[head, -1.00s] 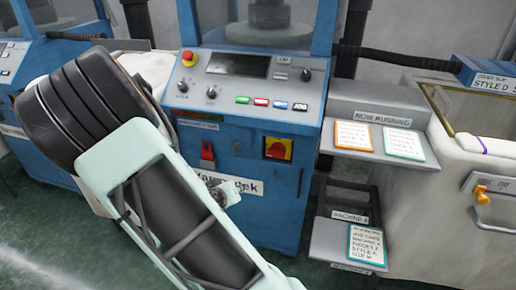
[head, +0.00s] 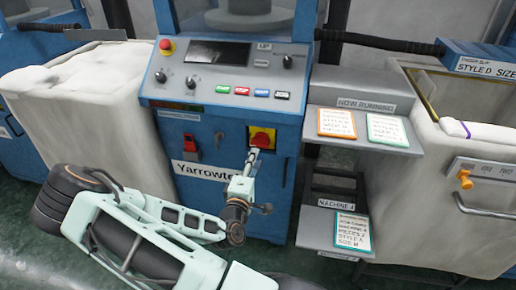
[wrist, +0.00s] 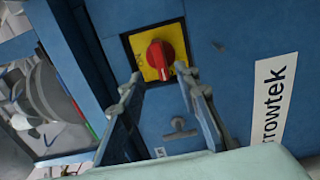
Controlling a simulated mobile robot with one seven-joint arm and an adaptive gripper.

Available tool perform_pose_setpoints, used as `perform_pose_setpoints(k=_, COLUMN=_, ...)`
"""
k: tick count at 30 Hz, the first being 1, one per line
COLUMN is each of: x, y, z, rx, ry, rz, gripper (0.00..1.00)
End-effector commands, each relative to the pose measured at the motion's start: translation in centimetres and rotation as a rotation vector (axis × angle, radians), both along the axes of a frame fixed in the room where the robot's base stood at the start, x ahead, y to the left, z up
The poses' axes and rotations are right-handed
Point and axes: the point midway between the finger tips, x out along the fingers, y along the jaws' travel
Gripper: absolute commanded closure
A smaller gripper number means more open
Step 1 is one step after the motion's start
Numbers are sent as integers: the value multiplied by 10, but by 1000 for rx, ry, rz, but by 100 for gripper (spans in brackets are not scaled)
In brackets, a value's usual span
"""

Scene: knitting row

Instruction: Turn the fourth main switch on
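The main switch is a red knob on a yellow plate (head: 262,138), on the blue front of the machine (head: 222,120) beside the shelf tag "MACHINE 4". It shows close up in the wrist view (wrist: 160,55), its grip bar slanting. My gripper (head: 253,160) reaches up from below to just in front of the switch. In the wrist view its two fingers (wrist: 164,78) are spread apart, with the knob beyond the gap between their tips. They appear not to touch the knob.
A red switch (head: 190,143) sits left on the same panel. The sloped console (head: 222,75) above carries a dark screen, knobs and coloured buttons. A grey shelf (head: 350,125) with cards stands close on the right. Pale bins (head: 80,95) flank the machine.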

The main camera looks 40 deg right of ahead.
Motion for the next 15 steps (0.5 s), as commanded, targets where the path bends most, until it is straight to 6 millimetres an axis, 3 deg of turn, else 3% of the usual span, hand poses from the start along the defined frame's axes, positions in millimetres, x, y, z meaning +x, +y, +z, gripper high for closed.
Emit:
perform_pose_setpoints(k=6, x=27, y=-33, z=0, rx=1, ry=-2, rz=-3, gripper=70)
perform_pose_setpoints(k=15, x=46, y=-54, z=0, rx=2, ry=-1, rz=-1, gripper=70)
